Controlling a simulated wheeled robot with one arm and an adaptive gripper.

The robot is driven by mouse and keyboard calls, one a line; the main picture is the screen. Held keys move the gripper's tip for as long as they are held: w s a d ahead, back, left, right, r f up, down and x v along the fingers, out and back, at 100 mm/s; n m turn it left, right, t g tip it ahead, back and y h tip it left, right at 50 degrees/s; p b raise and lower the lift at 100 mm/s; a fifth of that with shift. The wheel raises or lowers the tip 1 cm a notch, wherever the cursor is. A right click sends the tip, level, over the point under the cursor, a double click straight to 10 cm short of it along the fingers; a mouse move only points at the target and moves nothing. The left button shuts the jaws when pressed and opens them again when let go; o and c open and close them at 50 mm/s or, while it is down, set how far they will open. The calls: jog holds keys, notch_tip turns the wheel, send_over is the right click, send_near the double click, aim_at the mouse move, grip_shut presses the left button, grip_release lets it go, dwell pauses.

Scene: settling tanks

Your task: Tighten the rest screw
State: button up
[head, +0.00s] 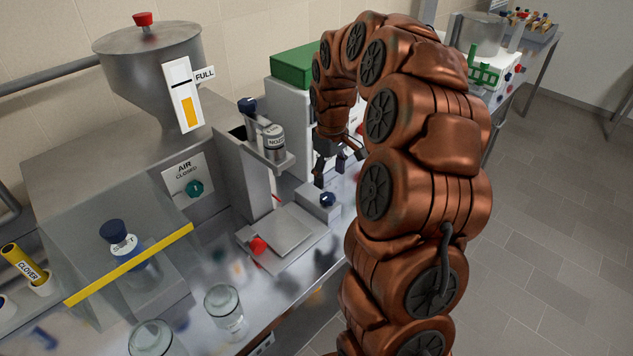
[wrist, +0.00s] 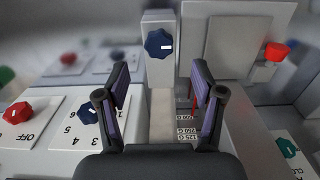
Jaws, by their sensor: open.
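No label marks the rest screw. Two knobs stand by the flat grey plate (head: 285,232) under the nozzle: a red one (head: 258,245) at its side and a dark blue one (head: 327,199) on a small grey block. In the wrist view the blue knob (wrist: 159,43), with a white mark, lies beyond the fingertips, roughly between their lines. The red knob (wrist: 276,51) is at upper right, beside the plate (wrist: 235,40). My gripper (wrist: 160,78) is open and empty, apart from both knobs. In the head view my gripper (head: 330,168) hangs above and behind the blue knob, partly hidden by my arm.
The nozzle (head: 274,142) overhangs the plate. A hopper (head: 150,60), a clear guard with a yellow edge (head: 130,265) and glass jars (head: 226,312) stand left. In the wrist view, a red OFF knob (wrist: 17,112) and a blue numbered knob (wrist: 87,113) lie left.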

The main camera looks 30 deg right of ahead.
aim_at(328, 196)
jog(key=shift+w, duration=0.3)
jog(key=shift+w+f, duration=0.1)
jog(key=shift+f, duration=0.2)
jog(key=shift+f+p, duration=1.4)
jog(key=shift+f, duration=2.15)
jog(key=c, duration=1.1)
